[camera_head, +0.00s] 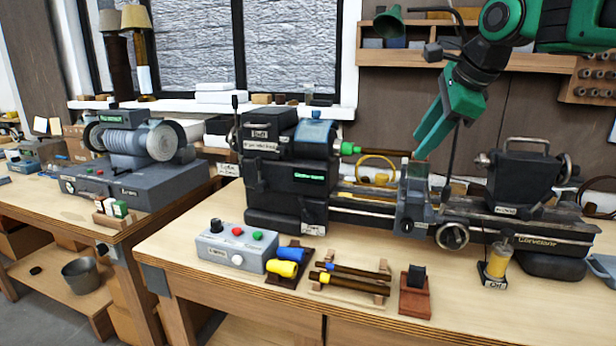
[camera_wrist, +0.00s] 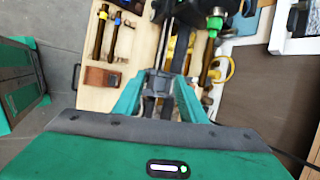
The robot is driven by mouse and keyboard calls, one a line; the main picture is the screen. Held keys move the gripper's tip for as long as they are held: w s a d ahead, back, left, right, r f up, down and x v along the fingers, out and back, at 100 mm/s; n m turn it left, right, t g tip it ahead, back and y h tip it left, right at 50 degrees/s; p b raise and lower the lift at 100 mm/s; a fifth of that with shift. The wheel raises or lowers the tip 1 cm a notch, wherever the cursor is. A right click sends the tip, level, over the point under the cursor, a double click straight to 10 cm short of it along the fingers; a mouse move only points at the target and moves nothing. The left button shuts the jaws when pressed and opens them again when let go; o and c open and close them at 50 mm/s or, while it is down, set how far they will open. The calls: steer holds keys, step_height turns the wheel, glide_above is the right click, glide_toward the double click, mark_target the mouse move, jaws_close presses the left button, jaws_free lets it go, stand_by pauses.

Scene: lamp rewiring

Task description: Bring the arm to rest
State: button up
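My gripper (camera_head: 436,134) hangs from my green and dark arm at the upper right of the head view, its fingers pointing down and left. It is above the bed of the black lathe (camera_head: 285,195) and in front of the wall shelf. In the wrist view, the two green fingers of my gripper (camera_wrist: 158,78) stand apart with nothing held between them. Lathe parts show beyond the gap. The head view does not show clearly whether the fingers clear the lathe.
On the wooden bench (camera_head: 190,288) are a grey control box (camera_head: 236,246), blue and yellow cylinders (camera_head: 284,268), dark rods on a rack (camera_head: 348,280) and a small brown block (camera_head: 415,300). A grinder (camera_head: 130,140) stands left. The wall shelf (camera_head: 520,62) is close behind my arm.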

steer(key=s+d+f+n+g+h, duration=0.25)
steer(key=s+d+f+n, duration=0.35)
steer(key=s+d+f, duration=0.85)
steer(key=s+d+f+n+g, duration=0.1)
steer(key=s+f+n+g, duration=0.1)
steer(key=s+f, duration=0.5)
steer(key=s+d+f+n+g, duration=0.1)
steer(key=s+f+n, duration=0.4)
steer(key=s, duration=0.7)
steer(key=shift+s+d+f+g, duration=0.25)
steer(key=shift+f+g, duration=0.3)
steer(key=shift+f, duration=0.4)
steer(key=shift+w+f, duration=0.2)
steer(key=shift+w, duration=0.4)
